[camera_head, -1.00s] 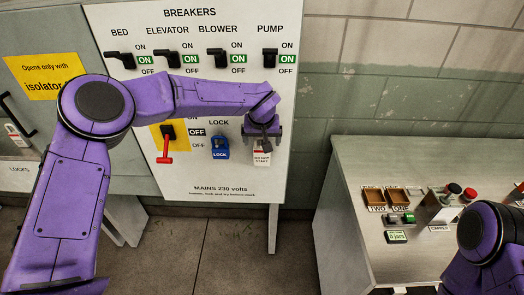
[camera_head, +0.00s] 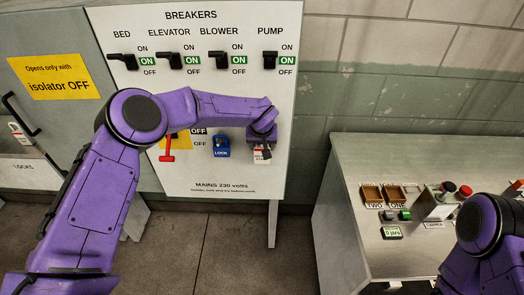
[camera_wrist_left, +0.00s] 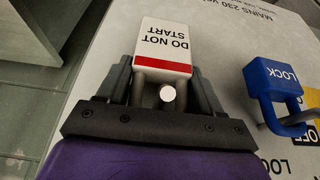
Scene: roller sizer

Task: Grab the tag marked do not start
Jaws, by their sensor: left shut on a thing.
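The white tag with a red band, marked DO NOT START, shows upside down in the left wrist view (camera_wrist_left: 165,45), between the fingers of my left gripper (camera_wrist_left: 165,88). The gripper is shut on it. In the head view the gripper (camera_head: 261,150) is at the lower right of the breaker panel (camera_head: 240,180), and it hides most of the tag (camera_head: 260,159). A pale round peg end (camera_wrist_left: 168,93) shows between the fingers below the tag. I cannot tell whether the tag still hangs on it. My right gripper is out of view.
A blue padlock (camera_head: 222,146) marked LOCK hangs just left of the tag. A red handle (camera_head: 167,150) is farther left, and several black breaker switches line the panel top. A grey bench (camera_head: 352,160) with small controls stands right.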

